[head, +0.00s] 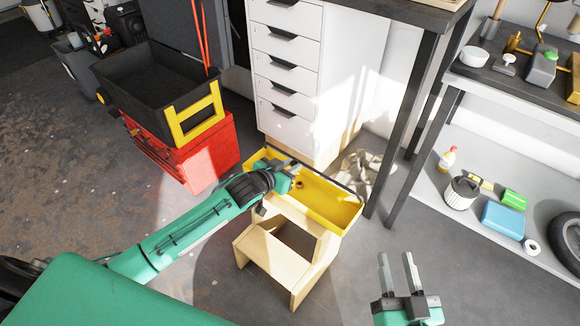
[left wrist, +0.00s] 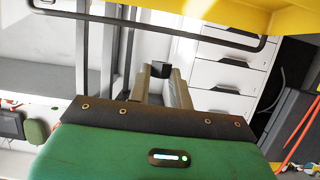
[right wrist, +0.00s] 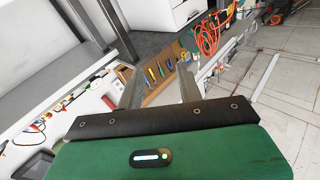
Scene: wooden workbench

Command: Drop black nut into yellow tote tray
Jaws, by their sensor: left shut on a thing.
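The yellow tote tray (head: 338,208) sits on a small wooden step stool (head: 262,252) in the head view. Its yellow wall (left wrist: 235,14) crosses the top of the left wrist view. My left gripper (head: 293,168) is over the tray's back left part. In the left wrist view the black nut (left wrist: 160,69) is between the fingertips of my left gripper (left wrist: 162,80), which is shut on it. In the head view the arm and gripper mostly hide the nut. My right gripper (head: 397,262) is open and empty, at the lower right, apart from the tray.
A red toolbox (head: 205,158) with a black bin (head: 150,85) on it stands left of the tray. A white drawer cabinet (head: 285,60) stands behind. A shelf with a blue box (head: 503,220) and a tyre is at the right. The floor right of the stool is clear.

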